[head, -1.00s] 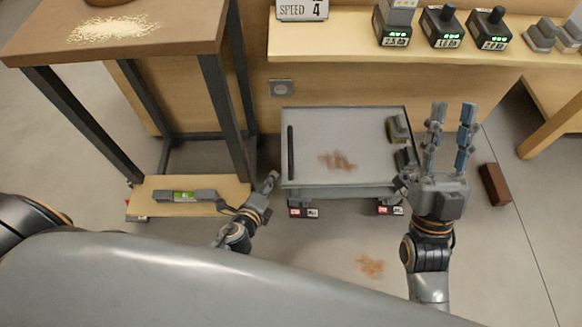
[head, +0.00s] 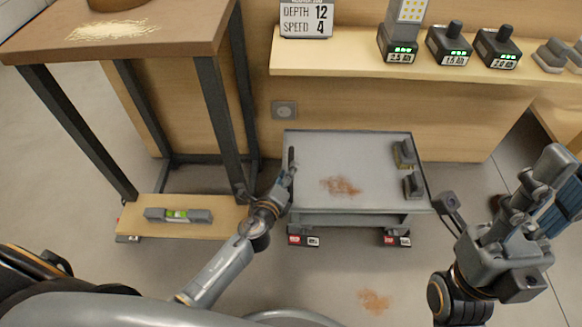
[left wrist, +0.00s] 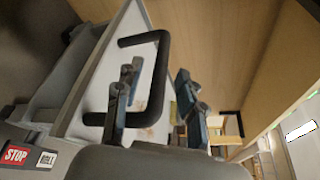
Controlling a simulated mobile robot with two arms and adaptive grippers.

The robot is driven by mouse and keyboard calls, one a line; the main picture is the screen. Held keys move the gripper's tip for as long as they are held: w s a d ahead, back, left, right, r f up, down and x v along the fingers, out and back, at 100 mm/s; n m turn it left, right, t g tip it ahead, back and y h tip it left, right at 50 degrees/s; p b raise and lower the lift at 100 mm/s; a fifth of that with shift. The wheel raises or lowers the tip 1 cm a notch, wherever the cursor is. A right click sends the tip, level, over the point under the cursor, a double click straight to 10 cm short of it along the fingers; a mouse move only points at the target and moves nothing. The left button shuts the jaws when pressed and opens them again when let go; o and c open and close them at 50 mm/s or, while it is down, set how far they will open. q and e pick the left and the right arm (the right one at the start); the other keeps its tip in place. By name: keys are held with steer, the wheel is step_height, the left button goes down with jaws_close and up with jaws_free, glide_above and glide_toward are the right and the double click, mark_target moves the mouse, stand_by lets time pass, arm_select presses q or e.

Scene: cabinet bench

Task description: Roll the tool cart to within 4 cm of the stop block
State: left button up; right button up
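The tool cart (head: 350,165) has a grey top with a rust-brown stain and stands on the floor below the bench. Its black handle (head: 291,160) is on the left end. My left gripper (head: 284,186) is at this handle. In the left wrist view, the handle (left wrist: 161,75) passes between the spread fingers of my left gripper (left wrist: 155,95), with no clear grip on it. My right gripper (head: 558,182) is open and empty, right of the cart. The dark reddish stop block (head: 496,204) is on the floor right of the cart, mostly hidden behind my right gripper.
Two dark blocks (head: 403,153) sit on the cart's right side. Red-and-white labels (head: 300,240) mark its feet. A table (head: 165,35) with a low shelf holding a level (head: 178,215) stands left. The bench shelf (head: 370,60) carries battery packs. Another stain (head: 375,301) marks the floor.

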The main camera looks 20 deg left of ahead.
arm_select(q)
steer(key=shift+b+x, duration=0.3)
steer(key=shift+x, duration=1.45)
jaws_close()
